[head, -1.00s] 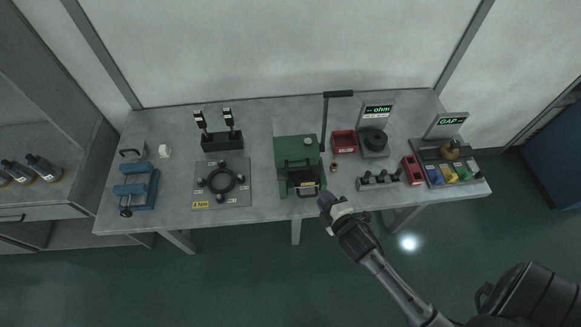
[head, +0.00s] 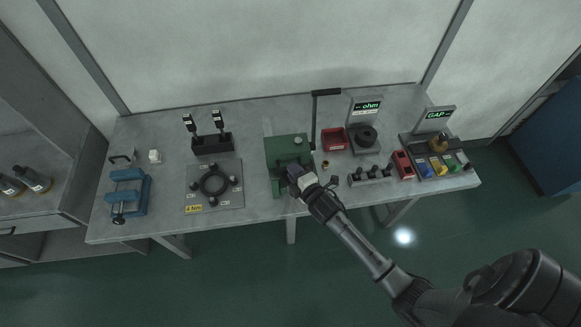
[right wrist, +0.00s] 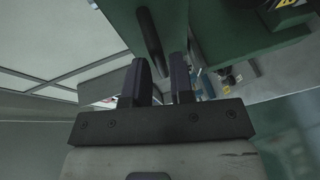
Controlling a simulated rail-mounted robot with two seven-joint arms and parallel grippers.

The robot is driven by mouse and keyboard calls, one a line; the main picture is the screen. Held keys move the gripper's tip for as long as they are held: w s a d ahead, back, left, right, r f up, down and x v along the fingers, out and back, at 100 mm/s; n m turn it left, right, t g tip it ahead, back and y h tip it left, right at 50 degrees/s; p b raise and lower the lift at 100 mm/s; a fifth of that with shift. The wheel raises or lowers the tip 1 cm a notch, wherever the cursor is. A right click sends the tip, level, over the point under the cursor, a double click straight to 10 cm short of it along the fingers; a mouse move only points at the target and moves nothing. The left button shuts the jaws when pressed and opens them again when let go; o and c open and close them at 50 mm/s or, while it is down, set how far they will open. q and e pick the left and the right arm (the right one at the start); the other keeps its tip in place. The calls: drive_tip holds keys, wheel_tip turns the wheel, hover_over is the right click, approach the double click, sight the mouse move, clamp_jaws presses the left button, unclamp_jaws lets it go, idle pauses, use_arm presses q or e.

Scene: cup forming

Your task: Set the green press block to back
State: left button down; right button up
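The green press block (head: 286,146) stands on the grey table near its middle, with a black lever rising at its right side. My right gripper (head: 293,171) is at the block's front face and hides part of it, including the small handle and label there. In the right wrist view the two dark fingers (right wrist: 159,82) stand apart. A dark bar (right wrist: 150,40) on the green block (right wrist: 215,28) reaches down toward the gap between them. I cannot tell whether the fingers touch the bar. My left gripper is not in view.
A red bin (head: 335,139) and the ohm meter stand (head: 365,116) are right of the press. A grey plate with a black ring (head: 214,184) is to the left.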

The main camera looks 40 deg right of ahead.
sight(288, 156)
drive_tip(key=shift+x, duration=1.2)
drive_tip(key=shift+c, duration=0.3)
clamp_jaws()
